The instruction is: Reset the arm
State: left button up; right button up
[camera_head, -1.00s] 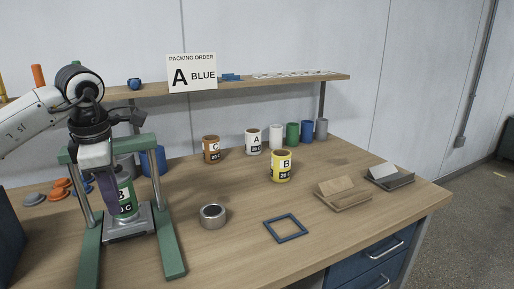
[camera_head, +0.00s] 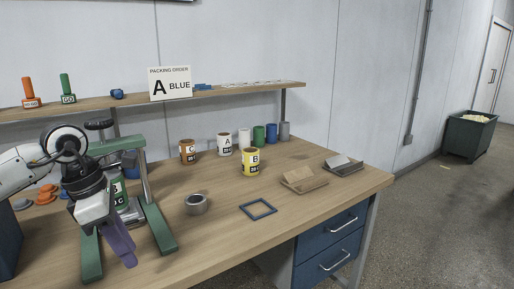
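My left arm comes in from the left edge, and its gripper (camera_head: 122,246) points down in front of the green press frame (camera_head: 160,228). The purple fingers show side-on, so I cannot tell whether they are open or shut. A green can (camera_head: 120,190) stands inside the press frame, partly hidden behind my gripper and the frame post. The gripper appears in front of the can and apart from it. My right gripper is not in view.
A metal cup (camera_head: 196,204), a blue square frame (camera_head: 258,209) and labelled cans, including a yellow one (camera_head: 251,162), stand on the wooden table (camera_head: 215,240). Card holders (camera_head: 303,180) sit near the right edge. A shelf (camera_head: 220,91) runs along the back. Orange pieces (camera_head: 45,195) lie at left.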

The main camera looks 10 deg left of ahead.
pick_arm(q)
jog(key=s+d+f+g+h, duration=0.1)
jog(key=d+f+h, duration=0.15)
jog(key=d, duration=0.45)
jog(key=s+d+f+h, duration=0.1)
jog(key=s+d+h, duration=0.15)
jog(key=d, duration=0.45)
jog(key=s+d+f+g+h, duration=0.1)
jog(key=d+f+h, duration=0.15)
jog(key=d, duration=0.45)
jog(key=s+d+r+n+t+h, duration=0.1)
jog(key=d+r+n+t+h, duration=0.4)
jog(key=d+n+h, duration=0.55)
jog(key=w+a+f+n+t+y, duration=0.1)
jog(key=a+f+n+t+y, duration=0.4)
jog(key=n, duration=0.6)
jog(key=w+a+f+n+t+y, duration=0.25)
jog(key=f+n+t+y, duration=0.45)
jog(key=n, duration=0.5)
jog(key=s+a+f+n+g+y, duration=0.2)
jog(key=s+a+f+n+g, duration=0.2)
jog(key=s+f, duration=0.5)
jog(key=s+a+f+n+g+y, duration=0.3)
jog(key=s+f+n, duration=0.4)
jog(key=s+f, duration=0.3)
notch_tip(320, 180, down, 3)
jog(key=shift+a+f+g+y, duration=0.2)
jog(key=shift+a+g+y, duration=0.15)
jog(key=shift+a, duration=0.25)
